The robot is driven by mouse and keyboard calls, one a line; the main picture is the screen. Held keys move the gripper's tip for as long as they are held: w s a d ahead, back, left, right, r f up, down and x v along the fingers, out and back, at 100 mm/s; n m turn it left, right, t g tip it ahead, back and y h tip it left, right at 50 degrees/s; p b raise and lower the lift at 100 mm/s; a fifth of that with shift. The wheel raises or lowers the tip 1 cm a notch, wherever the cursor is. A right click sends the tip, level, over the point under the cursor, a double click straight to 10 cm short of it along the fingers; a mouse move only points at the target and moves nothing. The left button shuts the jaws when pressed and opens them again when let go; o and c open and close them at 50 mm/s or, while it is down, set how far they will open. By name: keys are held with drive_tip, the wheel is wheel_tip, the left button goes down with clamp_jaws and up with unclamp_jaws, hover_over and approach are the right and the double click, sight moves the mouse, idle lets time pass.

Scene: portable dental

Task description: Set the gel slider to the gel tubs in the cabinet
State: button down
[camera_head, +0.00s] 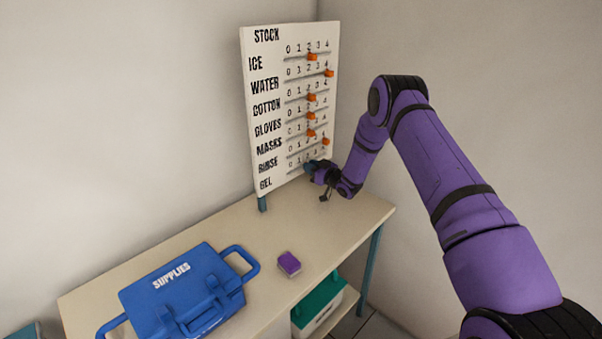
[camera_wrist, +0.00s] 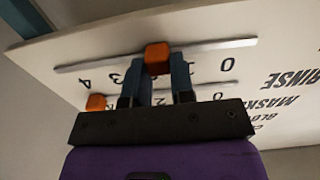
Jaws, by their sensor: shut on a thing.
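The white stock board (camera_head: 262,110) stands upright at the back of the table, with labelled rails numbered 0 to 4. GEL is the lowest row. My gripper (camera_head: 313,168) is at that rail and hides the gel slider in the head view. In the wrist view, where the board appears upside down, my gripper (camera_wrist: 157,80) is shut on the orange gel slider (camera_wrist: 157,57). The slider sits around mark 2, between the visible 3 and 0; the fingers partly cover the numbers there. No cabinet interior or gel tubs are recognisable.
Other orange sliders sit on the rows above; the rinse slider (camera_head: 325,141) is close by at 4, also in the wrist view (camera_wrist: 96,102). A blue SUPPLIES case (camera_head: 180,290) and a purple block (camera_head: 289,264) are on the table. A teal-and-white box (camera_head: 318,304) is below.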

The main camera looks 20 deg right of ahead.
drive_tip(key=shift+w+d, duration=0.4)
drive_tip(key=shift+d, duration=0.3)
drive_tip(key=c, duration=1)
unclamp_jaws()
drive_tip(key=shift+o, duration=0.2)
drive_tip(key=v, duration=1.1)
drive_tip(key=shift+w, duration=0.1)
